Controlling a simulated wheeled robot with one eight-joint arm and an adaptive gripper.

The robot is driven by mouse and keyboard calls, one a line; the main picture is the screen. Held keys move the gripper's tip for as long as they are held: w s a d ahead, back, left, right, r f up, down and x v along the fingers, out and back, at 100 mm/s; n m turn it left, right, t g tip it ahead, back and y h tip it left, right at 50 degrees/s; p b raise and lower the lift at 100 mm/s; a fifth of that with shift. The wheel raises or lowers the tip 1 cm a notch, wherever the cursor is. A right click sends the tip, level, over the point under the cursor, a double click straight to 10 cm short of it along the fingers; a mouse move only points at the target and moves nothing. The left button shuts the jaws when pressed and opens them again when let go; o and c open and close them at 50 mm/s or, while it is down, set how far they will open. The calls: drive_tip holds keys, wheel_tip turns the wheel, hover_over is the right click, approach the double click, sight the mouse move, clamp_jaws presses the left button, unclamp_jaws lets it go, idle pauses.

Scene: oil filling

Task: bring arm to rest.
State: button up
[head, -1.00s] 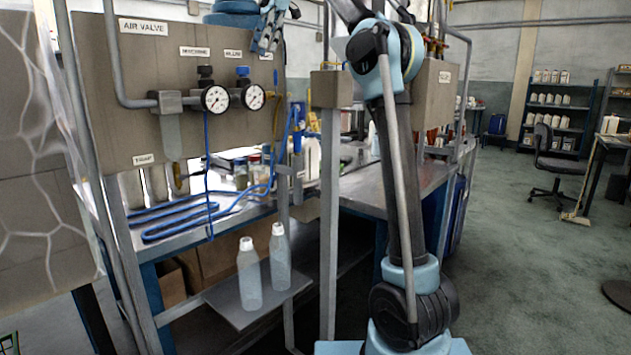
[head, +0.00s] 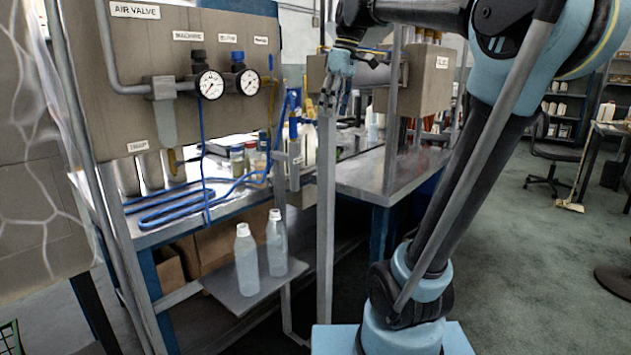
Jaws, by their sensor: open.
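My gripper (head: 333,103) hangs at the upper middle of the head view, with its fingers pointing down. It is open and nothing shows between its fingers. It appears in front of the grey post and the bench behind it; how far it is from them I cannot tell. My arm is folded, with its elbow at the upper right and the forearm reaching left to the gripper.
Two clear bottles (head: 246,262) (head: 276,245) with white caps stand upright on a low shelf (head: 227,293). The air valve panel (head: 150,60) with two gauges is at left. A bench (head: 392,172) stands behind the post (head: 326,225).

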drive_tip(key=s+d+f+m, duration=0.4)
drive_tip(key=s+f, duration=0.2)
drive_tip(key=f, duration=0.6)
drive_tip(key=s+d+f+m+t+h, duration=0.1)
drive_tip(key=s+d+f+m, duration=0.3)
drive_tip(key=f, duration=0.9)
drive_tip(key=s+d+f+m+h, duration=0.1)
drive_tip(key=s+d+f+m, duration=0.2)
drive_tip(key=s+f, duration=0.6)
wheel_tip(320, 180, down, 3)
drive_tip(key=d, duration=0.2)
drive_tip(key=shift+s+d+f+m+t, duration=0.2)
drive_tip(key=shift+s+d+m+t, duration=0.05)
drive_tip(key=shift+d+m+t, duration=0.15)
